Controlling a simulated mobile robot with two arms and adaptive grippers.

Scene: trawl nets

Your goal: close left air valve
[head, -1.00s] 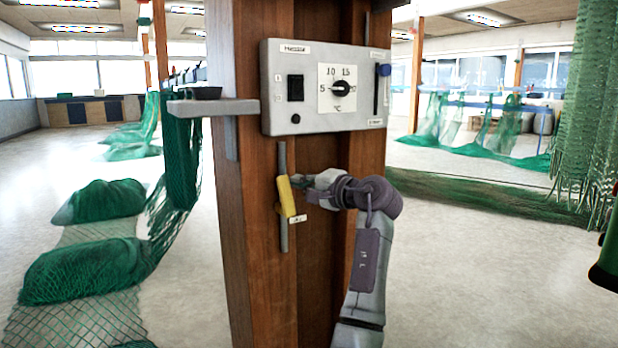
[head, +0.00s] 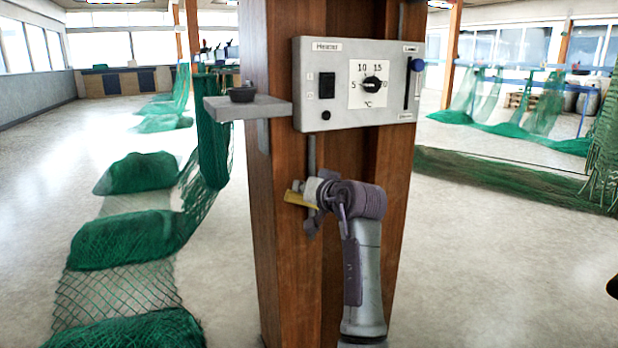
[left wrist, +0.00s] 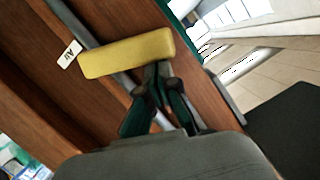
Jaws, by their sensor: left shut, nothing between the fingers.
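The air valve's yellow handle (head: 299,200) is on a grey vertical pipe (head: 311,152) on the wooden post. The handle lies across the pipe, sloping slightly, its left end sticking out. My left gripper (head: 318,190) is at the handle's right part and hides some of it. In the left wrist view the handle (left wrist: 127,53) crosses the pipe (left wrist: 75,22), with an "Air" label (left wrist: 70,54) beside it. There my left gripper (left wrist: 158,72) is shut and empty, its fingertips at the handle's lower edge, touching or nearly so.
A grey heater control box (head: 358,110) is on the post (head: 275,245) above the valve. A small shelf (head: 250,108) sticks out left of it. Green nets (head: 130,240) lie on the floor at left. The floor right of the post is open.

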